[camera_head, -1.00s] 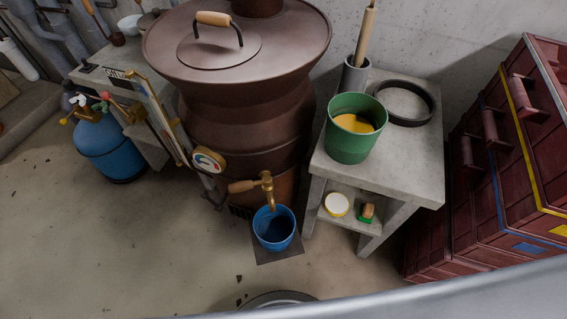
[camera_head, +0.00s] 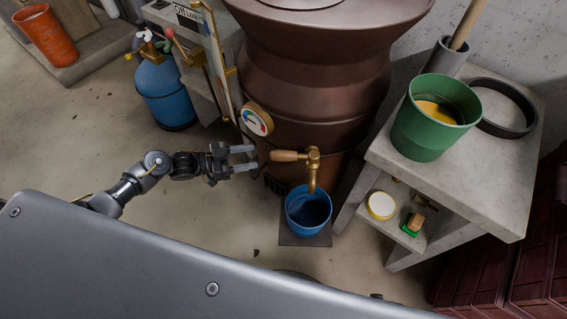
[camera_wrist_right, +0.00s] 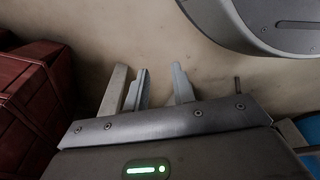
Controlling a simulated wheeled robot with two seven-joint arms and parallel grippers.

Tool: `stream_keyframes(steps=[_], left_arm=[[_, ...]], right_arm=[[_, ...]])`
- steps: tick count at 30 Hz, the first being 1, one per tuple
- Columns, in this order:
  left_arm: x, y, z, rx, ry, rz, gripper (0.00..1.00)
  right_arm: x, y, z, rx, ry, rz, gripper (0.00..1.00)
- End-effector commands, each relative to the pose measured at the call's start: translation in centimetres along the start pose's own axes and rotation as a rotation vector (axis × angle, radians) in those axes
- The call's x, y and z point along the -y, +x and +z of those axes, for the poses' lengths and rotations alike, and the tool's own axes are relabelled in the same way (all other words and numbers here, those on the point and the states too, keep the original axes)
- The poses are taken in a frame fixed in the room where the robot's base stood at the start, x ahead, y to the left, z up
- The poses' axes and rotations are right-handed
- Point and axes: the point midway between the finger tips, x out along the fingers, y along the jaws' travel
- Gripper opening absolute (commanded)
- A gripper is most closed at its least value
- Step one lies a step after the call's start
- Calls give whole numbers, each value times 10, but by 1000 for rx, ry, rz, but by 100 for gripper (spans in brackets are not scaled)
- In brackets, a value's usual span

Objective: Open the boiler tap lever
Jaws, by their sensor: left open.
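The boiler tap (camera_head: 313,170) is brass and sticks out low on the front of the brown boiler (camera_head: 310,75). Its lever (camera_head: 285,156) has a wooden handle that points left in the head view. My left gripper (camera_head: 253,157) is open, with its two fingers pointing right toward the handle's end. A small gap seems to lie between the fingertips and the handle, and nothing is between the fingers. A blue bucket (camera_head: 308,211) stands under the tap spout. My right gripper (camera_wrist_right: 162,80) shows only in the right wrist view, with its fingers apart and empty.
A round gauge (camera_head: 257,120) sits on the boiler above and left of the lever. A concrete stand (camera_head: 490,190) with a green bucket (camera_head: 425,140) is on the right. A blue gas cylinder (camera_head: 166,92) stands at the left. The floor in front is clear.

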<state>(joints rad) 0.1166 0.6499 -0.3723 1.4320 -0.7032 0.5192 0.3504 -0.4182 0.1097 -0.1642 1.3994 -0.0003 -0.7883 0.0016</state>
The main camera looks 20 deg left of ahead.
Motion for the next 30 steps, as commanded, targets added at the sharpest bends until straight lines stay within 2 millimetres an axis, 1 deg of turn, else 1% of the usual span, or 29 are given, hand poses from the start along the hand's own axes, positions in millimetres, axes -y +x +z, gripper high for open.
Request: stream_keyframes(steps=[1, 3, 6, 7, 11, 14, 17, 24, 30], left_arm=[[-8, -1, -19, -37, 26, 91, 50], [-22, -4, -43, -71, 36, 188, 50], [-34, -9, -62, -91, 39, 265, 50], [-36, -10, -65, -95, 39, 277, 50], [-38, -9, -69, -99, 38, 288, 50], [-40, -3, -70, -100, 38, 286, 50], [-44, 10, -71, -102, 38, 286, 50], [-56, 54, -76, -102, 38, 284, 50], [-64, 81, -77, -100, 38, 282, 50]], right_arm=[[0, 2, -7, -10, 1, 0, 25], [0, -6, -15, -14, 3, 1, 25], [1, -12, -21, -18, 3, 1, 25], [1, -14, -22, -18, 4, 1, 25], [1, -16, -23, -18, 4, 1, 25], [0, -14, -22, -16, 3, 1, 25], [0, -12, -18, -12, 2, 2, 25], [-3, 0, -6, -3, -2, 6, 25], [-4, 5, 1, 1, -4, 8, 25]])
